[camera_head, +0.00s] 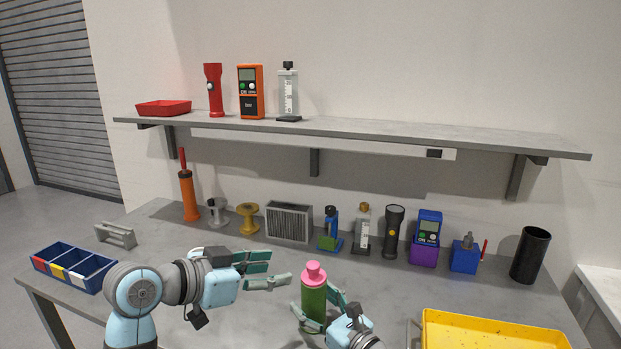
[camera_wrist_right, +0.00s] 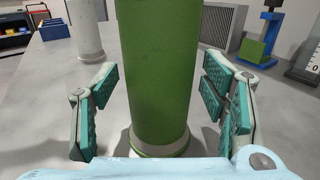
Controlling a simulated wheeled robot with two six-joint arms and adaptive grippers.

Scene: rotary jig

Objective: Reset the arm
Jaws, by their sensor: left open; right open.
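My left gripper (camera_head: 278,268) is open and empty over the middle of the grey table, its fingers pointing right. My right gripper (camera_head: 315,300) is open around a green bottle with a pink cap (camera_head: 313,299), which stands upright on the table. In the right wrist view the bottle's green body (camera_wrist_right: 160,75) stands between the open fingers of the right gripper (camera_wrist_right: 160,100). The fingers look apart from the bottle on both sides. Its pink cap is out of that view.
A yellow tray (camera_head: 430,330) lies at the front right, a blue divided bin (camera_head: 75,284) at the left. Tools and instruments line the table's back, with a black cup (camera_head: 530,254) at right. A shelf (camera_head: 350,128) overhangs the back.

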